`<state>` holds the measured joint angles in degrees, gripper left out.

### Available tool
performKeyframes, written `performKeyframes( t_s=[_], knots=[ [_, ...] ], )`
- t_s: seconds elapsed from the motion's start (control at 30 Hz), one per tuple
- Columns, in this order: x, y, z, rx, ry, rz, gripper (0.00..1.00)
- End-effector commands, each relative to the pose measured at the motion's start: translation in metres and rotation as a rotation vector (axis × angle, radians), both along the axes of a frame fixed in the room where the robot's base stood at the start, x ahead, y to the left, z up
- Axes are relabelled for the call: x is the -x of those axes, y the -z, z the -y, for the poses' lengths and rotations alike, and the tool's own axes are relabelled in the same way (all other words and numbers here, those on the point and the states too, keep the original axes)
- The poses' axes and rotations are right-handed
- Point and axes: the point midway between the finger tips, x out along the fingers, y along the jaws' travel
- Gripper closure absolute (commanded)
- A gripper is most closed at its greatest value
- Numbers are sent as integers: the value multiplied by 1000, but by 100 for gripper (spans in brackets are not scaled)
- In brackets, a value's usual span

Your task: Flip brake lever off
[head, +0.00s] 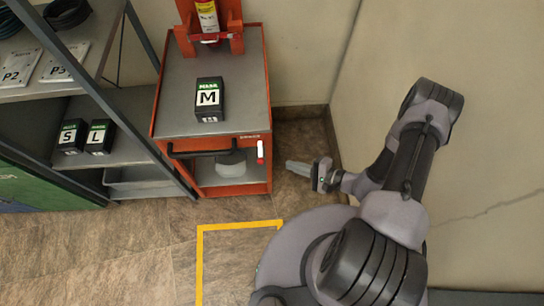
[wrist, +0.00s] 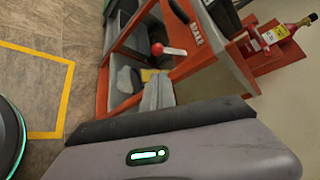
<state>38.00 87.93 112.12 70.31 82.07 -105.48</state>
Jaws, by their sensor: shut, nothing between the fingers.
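The brake lever (head: 261,152) is a small white and red piece on the front right of the orange trolley (head: 268,100), just below a small label. In the wrist view the brake lever (wrist: 172,51) shows a red knob and a white strip, beside a label reading BRAKE (wrist: 196,35). My gripper (head: 291,167) is shut and empty, to the right of and a little below the lever in the head view, apart from it. In the wrist view my gripper's grey fingers (wrist: 158,92) point toward the trolley front, below the lever.
A dark handle (head: 195,153) crosses the trolley front. A shelf with boxes S (head: 69,137) and L (head: 99,137) stands left. A wall is right.

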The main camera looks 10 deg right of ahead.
Motion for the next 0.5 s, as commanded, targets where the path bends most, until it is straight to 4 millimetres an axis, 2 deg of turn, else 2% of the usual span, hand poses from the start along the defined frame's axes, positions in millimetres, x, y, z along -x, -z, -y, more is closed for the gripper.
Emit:
performKeyframes(
  t_s=[0.27, 0.5],
  knots=[
    [-4, 4, -7, -1, -6, -1, 100],
    [-28, 22, -45, 0, -10, -1, 100]
  ],
)
